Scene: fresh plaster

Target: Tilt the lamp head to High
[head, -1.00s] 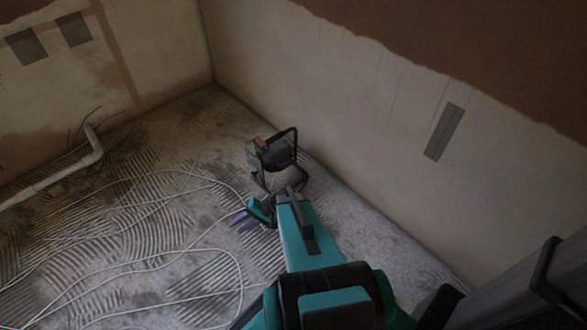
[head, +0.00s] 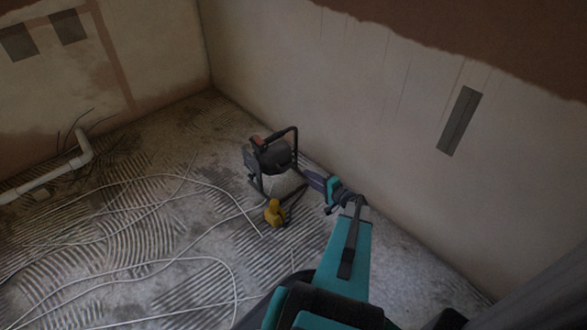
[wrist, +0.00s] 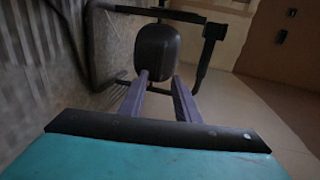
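The lamp stands on the floor near the right-hand wall in the head view. Its dark, rounded lamp head (head: 275,155) hangs in a black tubular frame (head: 297,143) with a handle on top. In the wrist view the lamp head (wrist: 158,52) is just ahead, between the frame's side bars. My gripper (head: 309,177) is to the right of the lamp, close to the frame. In the wrist view its two purple fingers (wrist: 160,82) are apart, with a gap between them, and their tips reach towards the lower part of the head. Whether they touch it I cannot tell.
A yellow object (head: 275,212) lies on the floor in front of the lamp. White cables (head: 150,205) loop across the ridged floor at left. A white pipe (head: 60,172) runs along the left wall. The plastered wall (head: 380,110) rises close on the right.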

